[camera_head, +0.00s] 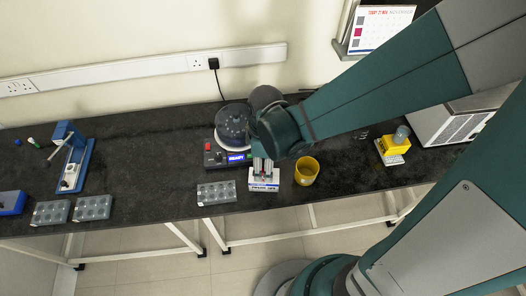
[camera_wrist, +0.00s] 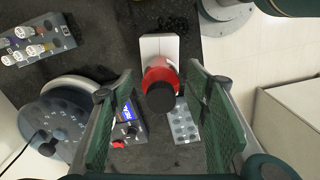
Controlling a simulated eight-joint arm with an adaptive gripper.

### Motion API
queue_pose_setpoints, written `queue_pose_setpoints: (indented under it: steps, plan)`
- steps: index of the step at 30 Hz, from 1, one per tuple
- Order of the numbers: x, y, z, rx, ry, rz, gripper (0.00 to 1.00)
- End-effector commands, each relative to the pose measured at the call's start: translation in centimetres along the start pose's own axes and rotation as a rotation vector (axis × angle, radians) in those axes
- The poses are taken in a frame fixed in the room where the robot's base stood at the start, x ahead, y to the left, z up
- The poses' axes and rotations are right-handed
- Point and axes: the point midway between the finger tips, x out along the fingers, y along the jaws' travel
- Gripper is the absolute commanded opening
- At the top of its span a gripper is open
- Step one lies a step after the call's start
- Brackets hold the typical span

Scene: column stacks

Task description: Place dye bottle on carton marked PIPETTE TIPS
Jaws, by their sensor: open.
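The dye bottle (camera_wrist: 164,76) is red with a black cap and shows in the wrist view between my fingers. It appears to stand upright on the white carton (camera_wrist: 152,45), though its base contact is partly hidden. In the head view the carton (camera_head: 264,185) lies near the bench's front edge with dark print on its front, too small to read surely. My gripper (camera_head: 263,166) is right above the carton there and hides most of the bottle. In the wrist view my gripper (camera_wrist: 160,115) is open, with a gap on each side of the bottle.
A yellow cup (camera_head: 306,172) stands close right of the carton. A grey well plate (camera_head: 217,192) lies to its left, and a round-topped device (camera_head: 232,125) with a lit display stands behind. A yellow object (camera_head: 393,146) is farther right.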

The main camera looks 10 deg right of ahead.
Motion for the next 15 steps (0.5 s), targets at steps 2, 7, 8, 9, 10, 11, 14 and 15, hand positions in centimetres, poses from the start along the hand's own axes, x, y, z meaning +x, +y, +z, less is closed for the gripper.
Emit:
queue_pose_setpoints:
  steps: [2,7,8,9,10,11,14,15]
  plan:
    - [-0.9,-0.1,0.1,0.0,0.0,0.0,0.47]
    - [-2.7,-0.1,0.0,0.0,0.0,0.0,0.47]
    - [-3.0,-0.1,0.0,0.0,0.0,0.0,0.47]
    - [-3.4,-0.1,0.0,0.0,0.0,0.0,0.47]
    - [-3.7,-0.1,0.1,0.0,0.0,0.0,0.47]
    - [-4.0,-0.1,0.1,0.0,0.0,0.0,0.47]
    - [-5.1,0.0,0.0,0.0,0.0,0.0,0.47]
    - [-5.5,-0.1,0.0,0.0,0.0,0.0,0.47]
